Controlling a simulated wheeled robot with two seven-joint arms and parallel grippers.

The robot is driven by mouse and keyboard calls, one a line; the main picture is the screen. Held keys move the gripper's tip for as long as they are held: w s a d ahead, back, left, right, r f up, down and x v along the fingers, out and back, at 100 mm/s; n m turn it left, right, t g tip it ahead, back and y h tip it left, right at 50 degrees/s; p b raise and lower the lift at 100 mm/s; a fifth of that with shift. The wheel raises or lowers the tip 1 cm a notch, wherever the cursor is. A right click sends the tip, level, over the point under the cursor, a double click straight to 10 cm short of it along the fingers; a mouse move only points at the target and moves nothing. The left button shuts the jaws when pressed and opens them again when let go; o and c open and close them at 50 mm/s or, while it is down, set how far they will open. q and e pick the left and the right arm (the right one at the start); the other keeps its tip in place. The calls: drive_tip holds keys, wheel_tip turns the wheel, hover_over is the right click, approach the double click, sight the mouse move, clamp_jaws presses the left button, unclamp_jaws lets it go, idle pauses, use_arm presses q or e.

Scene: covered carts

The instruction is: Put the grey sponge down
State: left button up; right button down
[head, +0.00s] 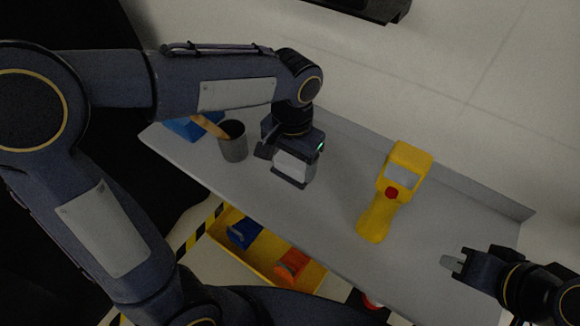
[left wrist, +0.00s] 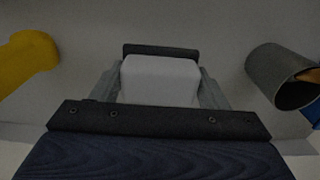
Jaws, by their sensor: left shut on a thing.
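The grey sponge (head: 295,168) is a light grey block with a dark strip along its lower edge. My left gripper (head: 290,160) points down over the grey cart top and is shut on it. In the left wrist view the sponge (left wrist: 160,82) sits between the two fingers (left wrist: 160,90), with the dark strip beyond it. I cannot tell whether its underside touches the cart top (head: 335,200). My right gripper (head: 452,262) is at the cart's right end, seen side-on, with nothing visible in it; its finger gap is unclear.
A grey cup (head: 233,142) holding a tan stick stands left of the sponge, beside a blue object (head: 185,127). A yellow scanner-like device (head: 392,195) lies to the right. A raised rim (head: 440,180) runs along the back. A yellow bin (head: 218,230) with blue and orange items sits below.

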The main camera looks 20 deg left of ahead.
sight(290, 171)
use_arm(q)
drive_tip(key=shift+w+a+f, duration=0.2)
drive_tip(key=shift+w+f, duration=0.15)
drive_tip(key=shift+f, duration=0.15)
drive_tip(key=shift+w+a+f, duration=0.2)
drive_tip(key=shift+w+f, duration=0.15)
drive_tip(key=shift+f, duration=0.15)
drive_tip(key=shift+w+a+f, duration=0.1)
drive_tip(key=shift+w+f, duration=0.05)
drive_tip(key=shift+f, duration=1.55)
drive_tip(key=shift+f, duration=0.1)
drive_tip(key=shift+f, duration=0.15)
drive_tip(key=o, duration=0.9)
drive_tip(key=shift+o, duration=0.2)
